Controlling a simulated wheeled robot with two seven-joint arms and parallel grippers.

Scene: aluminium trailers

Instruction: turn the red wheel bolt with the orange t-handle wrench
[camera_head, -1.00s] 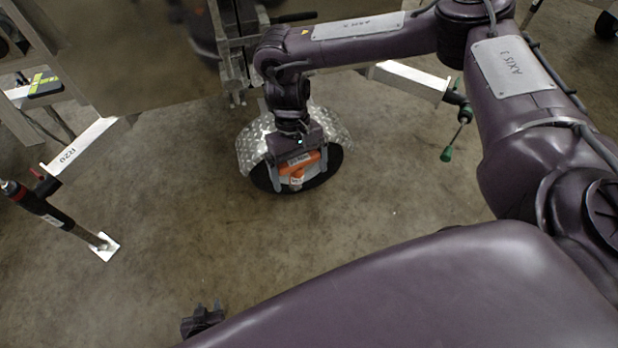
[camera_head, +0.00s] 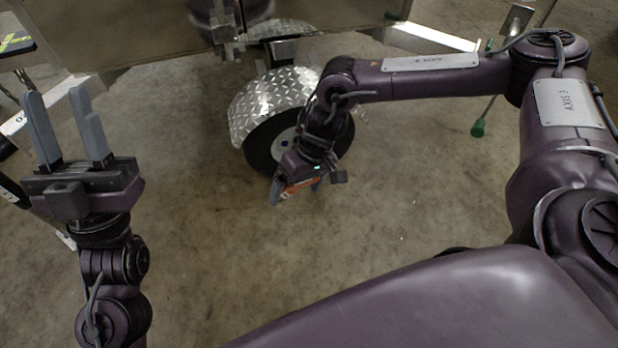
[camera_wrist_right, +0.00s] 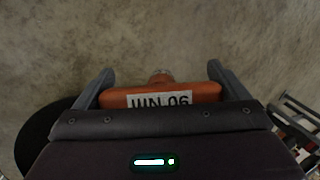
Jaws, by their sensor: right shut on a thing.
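My right gripper (camera_head: 296,192) is shut on the orange t-handle wrench (camera_head: 298,187), in front of the trailer wheel (camera_head: 262,158). In the right wrist view the wrench's orange crossbar (camera_wrist_right: 195,90) lies between the two grey fingers, with a label reading WN 06 and a short metal stub beyond it. The wheel is a black tyre with a pale rim, partly hidden by my right arm. I cannot make out the red wheel bolt. My left gripper (camera_head: 64,98) is raised at the left, fingers apart and empty.
A tread-plate mudguard (camera_head: 262,103) covers the wheel's top. The trailer body (camera_head: 130,35) and its metal frame stand behind. A green-tipped rod (camera_head: 478,128) hangs at the right. The concrete floor in front of the wheel is clear.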

